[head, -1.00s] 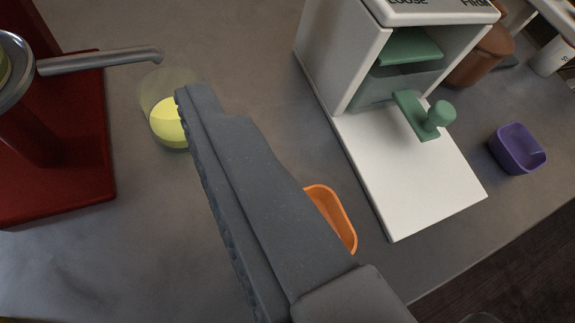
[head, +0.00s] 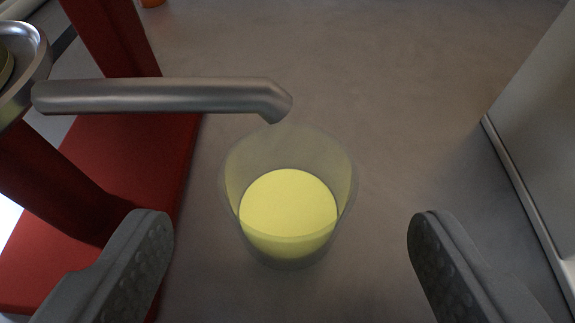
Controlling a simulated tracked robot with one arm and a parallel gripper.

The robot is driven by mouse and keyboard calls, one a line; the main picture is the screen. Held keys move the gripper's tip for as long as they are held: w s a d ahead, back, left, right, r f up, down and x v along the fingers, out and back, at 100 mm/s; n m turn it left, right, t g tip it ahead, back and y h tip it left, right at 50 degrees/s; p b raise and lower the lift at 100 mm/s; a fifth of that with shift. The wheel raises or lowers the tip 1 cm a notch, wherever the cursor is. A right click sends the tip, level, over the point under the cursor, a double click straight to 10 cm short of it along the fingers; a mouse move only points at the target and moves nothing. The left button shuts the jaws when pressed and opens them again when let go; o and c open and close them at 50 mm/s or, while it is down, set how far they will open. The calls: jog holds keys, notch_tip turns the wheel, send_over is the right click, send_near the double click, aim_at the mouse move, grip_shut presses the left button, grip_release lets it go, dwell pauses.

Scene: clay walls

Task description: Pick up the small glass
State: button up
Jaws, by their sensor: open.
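The small glass (head: 287,210) stands upright on the grey counter in the middle of the head view. It is clear and holds pale yellow liquid in its lower part. My gripper (head: 290,228) is open, with one dark ridged finger at the lower left and the other at the lower right. The glass shows between and beyond the two fingers, with a clear gap on each side. I cannot see either finger touching it.
A red stand (head: 130,160) with a metal spout (head: 165,96) is on the left; the spout's tip ends just behind the glass rim. A white cabinet (head: 540,130) stands at the right edge.

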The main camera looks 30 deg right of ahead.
aim_at(286, 152)
jog(key=shift+b+x, duration=1.05)
jog(key=shift+x, duration=1.7)
jog(key=shift+w+a+r, duration=0.1)
jog(key=c, duration=1.1)
